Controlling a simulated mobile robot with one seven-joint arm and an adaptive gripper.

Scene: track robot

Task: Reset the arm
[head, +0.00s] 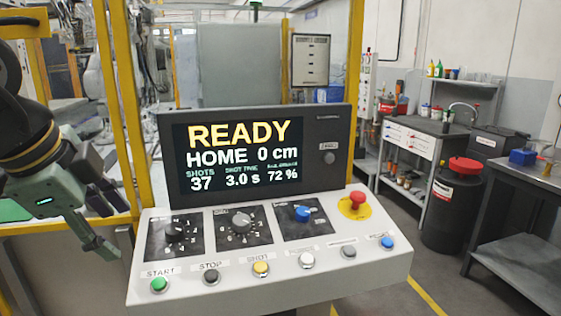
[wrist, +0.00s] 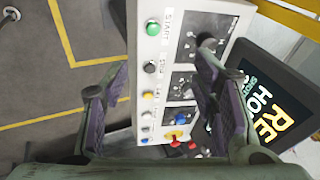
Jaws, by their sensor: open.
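My gripper (head: 108,248) is at the left of the head view, left of the control console (head: 398,262) and apart from it. In the wrist view my gripper (wrist: 168,95) has its two fingers spread wide, with nothing held between them. The console panel (wrist: 178,45) shows behind and between the fingers. My arm is bent at the left edge of the head view, and its upper part is out of frame.
The console screen (head: 238,155) reads READY, HOME 0 cm. The panel carries knobs, several buttons and a red emergency stop (head: 357,199). Yellow posts (head: 120,100) stand beside the arm. A black barrel (head: 452,210) and workbenches stand right. Yellow-lined floor (wrist: 60,80) is clear.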

